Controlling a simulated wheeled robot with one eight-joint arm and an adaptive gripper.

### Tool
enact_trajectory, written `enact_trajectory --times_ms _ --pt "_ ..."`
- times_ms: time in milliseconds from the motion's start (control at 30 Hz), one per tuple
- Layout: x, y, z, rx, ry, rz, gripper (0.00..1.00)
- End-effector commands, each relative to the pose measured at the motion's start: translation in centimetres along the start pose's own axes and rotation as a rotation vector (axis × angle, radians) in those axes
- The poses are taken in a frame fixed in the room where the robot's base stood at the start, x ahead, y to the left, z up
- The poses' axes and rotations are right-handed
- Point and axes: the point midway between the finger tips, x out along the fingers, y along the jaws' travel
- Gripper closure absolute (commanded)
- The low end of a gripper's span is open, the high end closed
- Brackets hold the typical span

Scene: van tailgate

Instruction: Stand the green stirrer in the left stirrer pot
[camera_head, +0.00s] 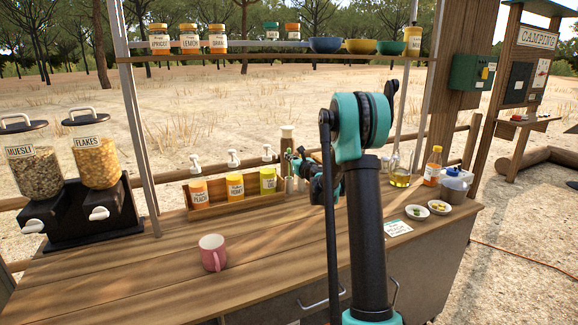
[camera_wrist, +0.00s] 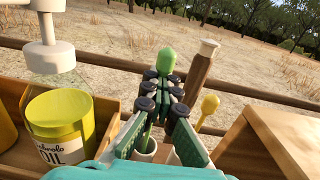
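The green stirrer (camera_wrist: 166,62) has a rounded green head that shows just beyond my fingertips in the wrist view. My gripper (camera_wrist: 163,88) has its two fingers close together around the stirrer's shaft and looks shut on it. Two pale stirrer pots stand side by side below the fingers, the left pot (camera_wrist: 145,156) and the right pot, mostly hidden by the right finger. The shaft runs down to the left pot's mouth; whether its end is inside or above cannot be told. In the head view my gripper (camera_head: 300,160) is over the counter's back edge, with the pots largely hidden.
A yellow stirrer (camera_wrist: 209,104) leans at the right. The oil pump bottle (camera_wrist: 60,125) is close at left, in a wooden rack (camera_head: 238,207). A pink mug (camera_head: 212,253) stands on the open counter; small dishes (camera_head: 418,212) lie right.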

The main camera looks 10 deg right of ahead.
Motion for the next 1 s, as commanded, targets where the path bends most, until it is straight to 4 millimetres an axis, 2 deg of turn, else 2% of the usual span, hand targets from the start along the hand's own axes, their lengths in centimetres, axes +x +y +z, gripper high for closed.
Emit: enact_trajectory --times_ms 300,667,867,1000 --pt "0.0 0.0 -3.5 0.000 0.000 0.000 1.00" --pt "0.0 0.0 -3.9 0.000 0.000 0.000 1.00" --pt "0.0 0.0 -3.9 0.000 0.000 0.000 0.77" --pt "0.0 0.0 -3.9 0.000 0.000 0.000 0.74"
